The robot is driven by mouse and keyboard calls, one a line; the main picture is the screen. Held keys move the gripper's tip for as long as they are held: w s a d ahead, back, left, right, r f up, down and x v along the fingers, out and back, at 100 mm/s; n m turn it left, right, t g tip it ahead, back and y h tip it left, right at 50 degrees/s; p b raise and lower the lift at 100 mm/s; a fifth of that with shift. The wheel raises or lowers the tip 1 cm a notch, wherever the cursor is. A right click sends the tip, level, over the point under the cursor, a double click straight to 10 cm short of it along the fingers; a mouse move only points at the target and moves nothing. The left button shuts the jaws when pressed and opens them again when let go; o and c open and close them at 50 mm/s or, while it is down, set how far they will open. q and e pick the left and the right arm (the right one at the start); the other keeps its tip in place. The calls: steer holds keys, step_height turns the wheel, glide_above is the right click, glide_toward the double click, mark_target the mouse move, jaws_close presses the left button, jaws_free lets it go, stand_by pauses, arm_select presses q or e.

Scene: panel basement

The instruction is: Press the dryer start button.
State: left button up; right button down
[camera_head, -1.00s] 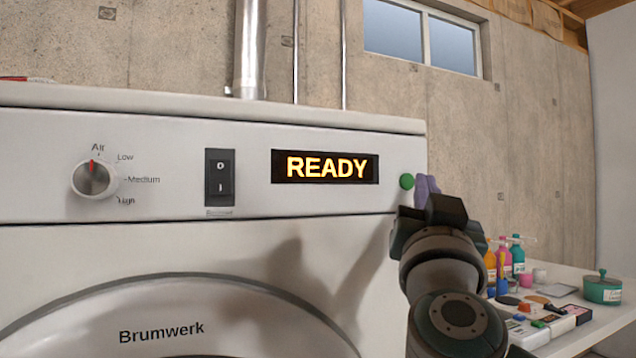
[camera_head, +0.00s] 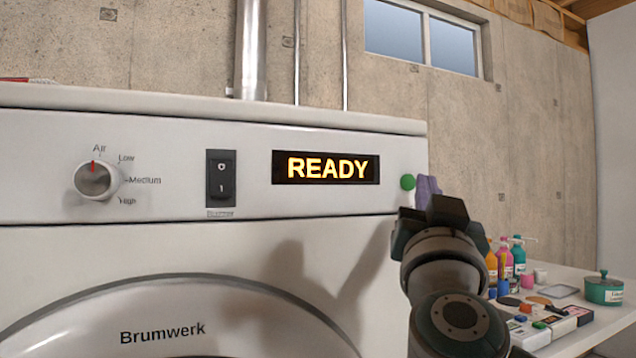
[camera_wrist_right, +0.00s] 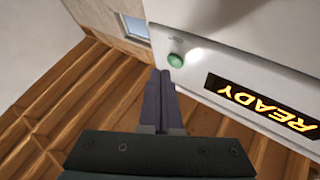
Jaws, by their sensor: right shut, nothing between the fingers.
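The white dryer (camera_head: 130,255) fills the left and middle of the head view. Its round green start button (camera_head: 407,182) sits at the right end of the control panel, right of the lit READY display (camera_head: 326,168). In the wrist view the green button (camera_wrist_right: 176,60) is just beyond my fingertips. My right gripper (camera_head: 425,188) has its purple fingers shut together and empty, close to the button's right side. In the wrist view the shut fingers (camera_wrist_right: 160,80) point toward the button. I cannot tell whether they touch it. My left gripper is not in view.
The panel also carries a dial (camera_head: 97,180) set at Air and a black rocker switch (camera_head: 221,178). A white table (camera_head: 570,345) with bottles, a green pot (camera_head: 603,289) and boxes stands at the right. Pipes run up the concrete wall behind.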

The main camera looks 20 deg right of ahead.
steer(key=shift+w, duration=0.15)
stand_by(0.6)
steer(key=shift+w, duration=0.25)
